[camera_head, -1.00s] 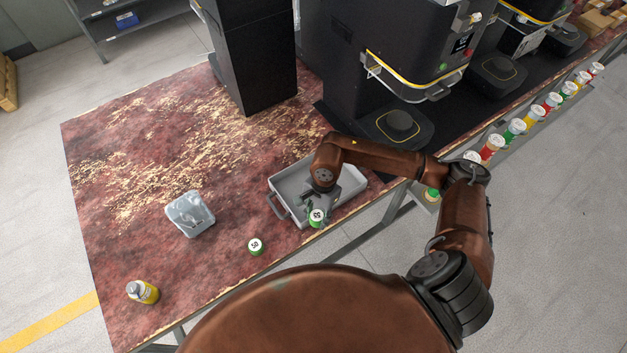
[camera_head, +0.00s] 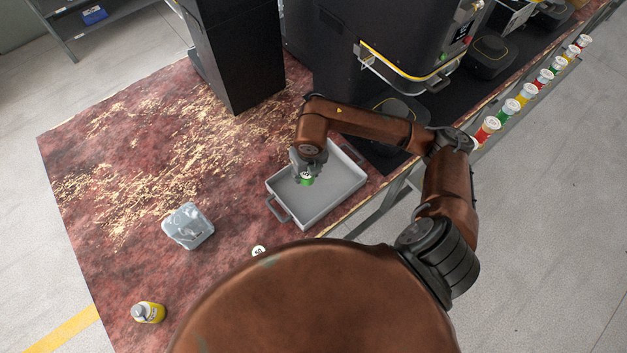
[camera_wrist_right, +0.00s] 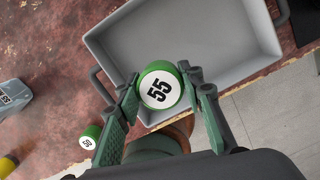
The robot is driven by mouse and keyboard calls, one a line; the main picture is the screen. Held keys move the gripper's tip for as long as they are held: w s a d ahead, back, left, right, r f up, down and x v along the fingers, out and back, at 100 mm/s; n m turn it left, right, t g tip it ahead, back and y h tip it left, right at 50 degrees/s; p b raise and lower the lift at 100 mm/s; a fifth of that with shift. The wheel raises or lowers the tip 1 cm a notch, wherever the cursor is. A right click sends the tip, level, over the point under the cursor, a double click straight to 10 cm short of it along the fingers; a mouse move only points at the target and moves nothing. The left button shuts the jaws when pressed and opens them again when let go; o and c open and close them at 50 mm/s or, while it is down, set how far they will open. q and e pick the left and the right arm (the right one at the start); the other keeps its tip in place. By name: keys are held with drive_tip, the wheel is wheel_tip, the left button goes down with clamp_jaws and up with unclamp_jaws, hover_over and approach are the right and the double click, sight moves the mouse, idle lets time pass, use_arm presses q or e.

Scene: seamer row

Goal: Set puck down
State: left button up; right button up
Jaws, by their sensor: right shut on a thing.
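My right gripper (camera_head: 306,176) is shut on a green puck (camera_head: 306,181) with a white top. Gripper and puck are over the inside of a grey tray (camera_head: 322,213), which also shows in the wrist view (camera_wrist_right: 200,45). I cannot tell whether the puck touches the tray floor. A second green puck (camera_head: 258,251) stands on the table, partly hidden by my body; it also shows in the wrist view (camera_wrist_right: 90,137). My left gripper is not in view.
A black column (camera_head: 235,60) and a machine (camera_head: 400,50) stand behind. Several coloured cans (camera_head: 526,92) line the right edge. The table's left side is mostly clear.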

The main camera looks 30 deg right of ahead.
drive_tip(key=shift+w+r+m, duration=0.1)
drive_tip(key=shift+w+m, duration=0.1)
drive_tip(key=shift+m, duration=0.2)
drive_tip(key=shift+w+d, duration=0.1)
drive_tip(key=shift+d, duration=0.2)
drive_tip(key=w+d+f, duration=0.1)
drive_tip(key=d+f, duration=0.3)
drive_tip(key=d, duration=0.5)
approach(334, 170)
drive_tip(key=shift+w+a+f, duration=0.3)
drive_tip(key=shift+a+f, duration=0.35)
drive_tip(key=shift+f, duration=0.1)
drive_tip(key=shift+w+d+f, duration=0.1)
drive_tip(key=shift+d+f, duration=0.45)
drive_tip(key=shift+f, duration=0.1)
drive_tip(key=shift+d+f, duration=0.2)
drive_tip(key=shift+f, duration=1.5)
drive_tip(key=shift+f, duration=0.1)
drive_tip(key=o, duration=1.2)
